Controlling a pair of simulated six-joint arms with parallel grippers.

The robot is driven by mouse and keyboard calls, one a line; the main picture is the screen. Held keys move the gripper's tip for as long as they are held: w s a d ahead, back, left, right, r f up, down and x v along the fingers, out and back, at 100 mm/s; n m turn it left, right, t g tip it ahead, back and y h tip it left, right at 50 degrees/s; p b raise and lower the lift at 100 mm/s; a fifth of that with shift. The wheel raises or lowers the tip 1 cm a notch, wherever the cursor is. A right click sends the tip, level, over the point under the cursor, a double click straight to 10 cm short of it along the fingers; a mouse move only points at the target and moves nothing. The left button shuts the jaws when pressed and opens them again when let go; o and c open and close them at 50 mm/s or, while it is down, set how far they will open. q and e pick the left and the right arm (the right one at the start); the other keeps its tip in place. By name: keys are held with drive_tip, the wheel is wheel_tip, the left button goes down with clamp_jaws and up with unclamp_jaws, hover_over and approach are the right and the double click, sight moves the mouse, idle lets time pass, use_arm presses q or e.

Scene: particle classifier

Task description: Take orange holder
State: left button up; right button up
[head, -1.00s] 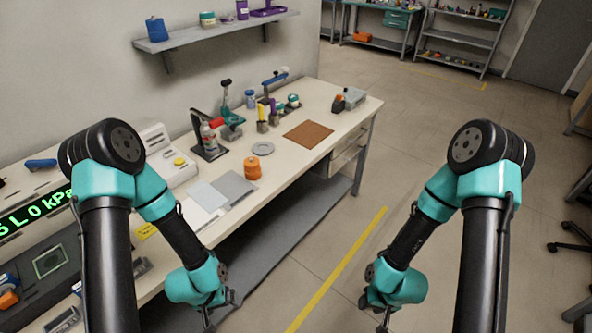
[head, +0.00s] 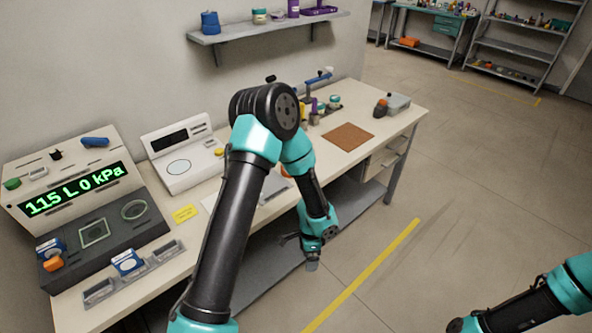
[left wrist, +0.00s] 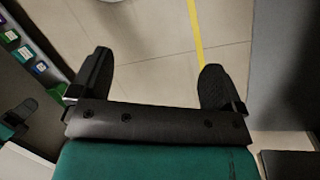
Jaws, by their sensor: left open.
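A small orange piece (head: 53,264) lies at the far left of the bench, next to a blue-and-white one (head: 48,247); it looks most like the orange holder, but it is small. A sliver of another orange object (head: 284,171) shows behind my left arm. My left gripper (head: 312,262) hangs in front of the bench edge, well right of the orange piece. In the left wrist view its two black fingers (left wrist: 152,82) are apart, with only floor between them. My right arm shows at the bottom right; its gripper is out of the frame.
A dark tester (head: 110,230) with a green display reading 115 L 0 kPa stands at the left. Clear trays (head: 98,292), one with a blue-and-white piece, lie before it. A white scale (head: 180,165) and a yellow note (head: 185,214) are to the right. A brown mat (head: 348,137) lies farther along.

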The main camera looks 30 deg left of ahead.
use_arm(q)
drive_tip(key=w+a+r+m+t+y, duration=0.2)
drive_tip(key=w+r+y, duration=0.4)
drive_tip(key=w+r, duration=0.5)
drive_tip(key=w+a+r+m+t+y, duration=0.3)
drive_tip(key=w+r+m+y, duration=0.4)
drive_tip(key=w+r, duration=0.5)
drive_tip(key=shift+a, duration=0.5)
drive_tip(key=x, duration=1.2)
drive_tip(key=shift+a, duration=0.2)
drive_tip(key=shift+s+x, duration=0.2)
drive_tip(key=shift+x, duration=2.35)
drive_tip(key=shift+a+r, duration=0.1)
